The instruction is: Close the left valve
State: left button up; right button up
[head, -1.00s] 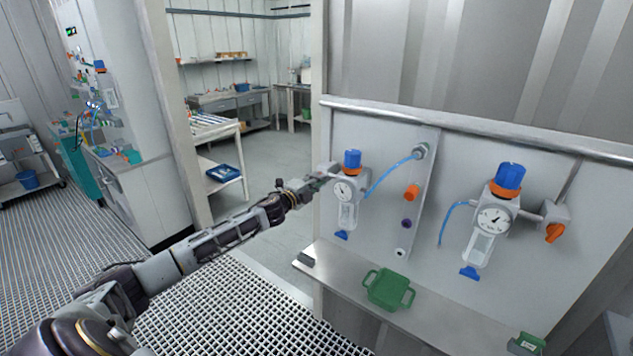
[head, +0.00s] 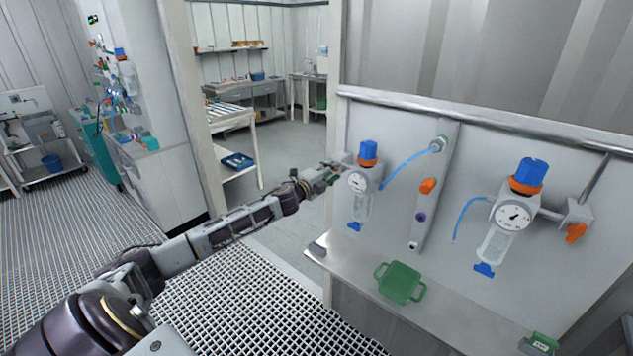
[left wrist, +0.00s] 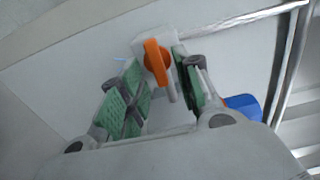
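In the left wrist view, an orange valve handle (left wrist: 157,58) on a pale block stands between and just beyond the green-padded fingers of my left gripper (left wrist: 160,92). The fingers are apart, and I see no firm contact with the handle. In the head view, my left gripper (head: 335,174) is at the left side of the left regulator (head: 362,184), which has a blue knob and a gauge. The left valve handle is hidden there. The right valve handle (head: 575,233) is orange, beside the right regulator (head: 511,216). My right gripper is not in view.
A steel ledge (head: 345,268) runs below the panel and bears a green tray (head: 398,283). A middle strip carries an orange fitting (head: 428,186). A rail (head: 460,118) runs above the panel. Open grated floor (head: 235,310) lies to the left.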

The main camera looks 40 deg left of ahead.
pick_arm(q)
jog(key=s, duration=1.1)
jog(key=shift+s+a, duration=0.4)
jog(key=shift+a, duration=0.05)
dwell(1.1)
dwell(0.8)
